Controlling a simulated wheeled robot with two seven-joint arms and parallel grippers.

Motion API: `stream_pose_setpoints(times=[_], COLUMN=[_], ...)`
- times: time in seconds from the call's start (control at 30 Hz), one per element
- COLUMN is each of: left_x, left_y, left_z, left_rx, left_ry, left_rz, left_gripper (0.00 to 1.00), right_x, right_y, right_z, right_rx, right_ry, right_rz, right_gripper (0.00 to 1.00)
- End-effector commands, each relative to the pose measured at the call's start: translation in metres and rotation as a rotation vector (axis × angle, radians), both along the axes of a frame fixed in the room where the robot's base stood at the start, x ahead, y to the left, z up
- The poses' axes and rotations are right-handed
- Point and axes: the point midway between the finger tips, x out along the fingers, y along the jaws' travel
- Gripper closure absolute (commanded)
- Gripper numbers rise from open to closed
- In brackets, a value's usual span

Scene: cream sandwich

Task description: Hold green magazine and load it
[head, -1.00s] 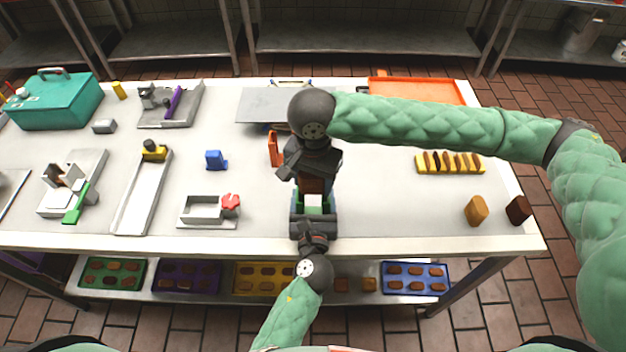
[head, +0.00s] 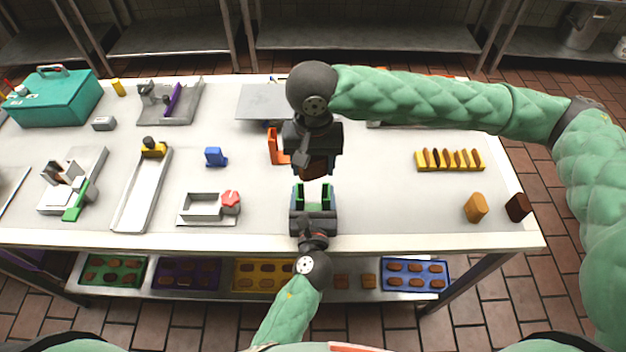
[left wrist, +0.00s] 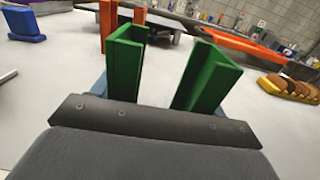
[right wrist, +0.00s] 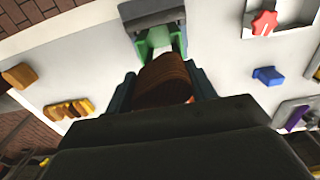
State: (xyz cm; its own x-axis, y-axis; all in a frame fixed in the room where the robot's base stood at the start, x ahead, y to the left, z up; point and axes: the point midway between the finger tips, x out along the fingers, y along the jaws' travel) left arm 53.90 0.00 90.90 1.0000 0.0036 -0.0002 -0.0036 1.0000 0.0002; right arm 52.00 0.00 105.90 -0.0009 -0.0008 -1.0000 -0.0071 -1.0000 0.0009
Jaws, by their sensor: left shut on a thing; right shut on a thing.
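The green magazine (head: 328,197) is in my left gripper (head: 313,200), near the front edge of the table. It stands upright as two facing green walls in the left wrist view (left wrist: 124,70), with a clear gap between them. My right gripper (head: 313,160) is shut on a brown biscuit stack (head: 314,171), held just behind the magazine and apart from it in the head view. The stack also shows in the right wrist view (right wrist: 165,80), with the magazine (right wrist: 150,47) beyond it. My fingers partly hide the stack.
A yellow holder with several biscuits (head: 450,161) lies to the right. A tan biscuit stack (head: 475,207) and a dark one (head: 517,207) stand at the right edge. An orange upright piece (head: 274,147) and a blue block (head: 215,157) stand left of my grippers.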

Motion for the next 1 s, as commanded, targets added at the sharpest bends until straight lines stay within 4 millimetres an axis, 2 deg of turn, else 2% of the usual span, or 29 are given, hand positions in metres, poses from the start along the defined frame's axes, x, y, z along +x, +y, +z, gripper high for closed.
stream_pose_setpoints(times=[0.23, 0.5, 1.0], left_x=[0.000, 0.000, 0.000], left_y=[0.000, 0.000, 0.000], left_z=[0.000, 0.000, 0.000], left_rx=[0.000, 0.000, 0.000], left_ry=[0.000, 0.000, 0.000], left_rz=[0.000, 0.000, 0.000], left_gripper=[0.54, 0.54, 0.54], right_x=[0.000, 0.000, 0.000], right_y=[0.000, 0.000, 0.000], right_z=[-0.017, -0.045, -0.052], right_rx=[0.000, 0.000, 0.001], right_ry=[0.000, 0.000, 0.000], right_rz=[-0.001, 0.000, -0.001], right_gripper=[0.67, 0.67, 0.67])
